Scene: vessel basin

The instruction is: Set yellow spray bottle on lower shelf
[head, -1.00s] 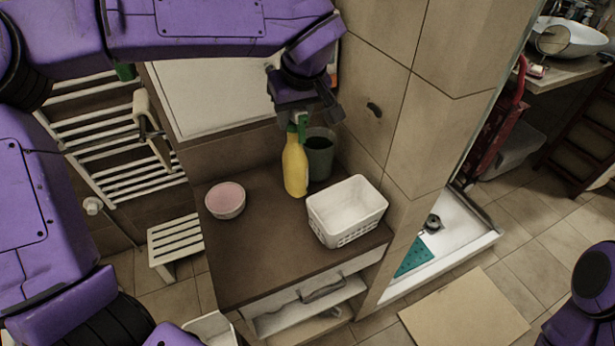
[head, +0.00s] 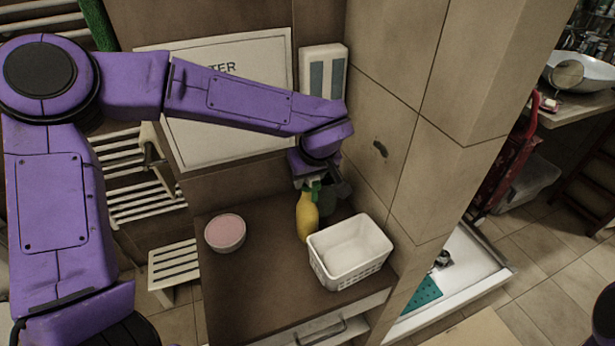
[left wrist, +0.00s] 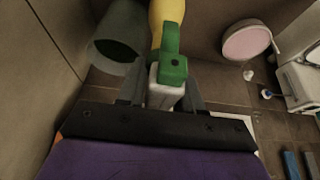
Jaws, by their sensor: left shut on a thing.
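The yellow spray bottle (head: 307,216) with a green spray head is upright at the back of the brown cabinet top (head: 255,275). My left gripper (head: 311,183) is shut on its head from above. In the left wrist view the green head (left wrist: 174,68) sits between the two fingers (left wrist: 168,92), with the yellow body beyond it. I cannot tell whether the bottle's base touches the top. Below the top, the front of the cabinet (head: 325,333) shows a handle; the lower shelf space is mostly out of view. My right gripper is not in view.
A white basket (head: 350,262) stands just right of the bottle. A bowl with pink content (head: 225,233) stands to the left. A dark grey cup (left wrist: 117,45) is close beside the bottle. A tiled wall (head: 395,130) bounds the right side. The front left of the top is clear.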

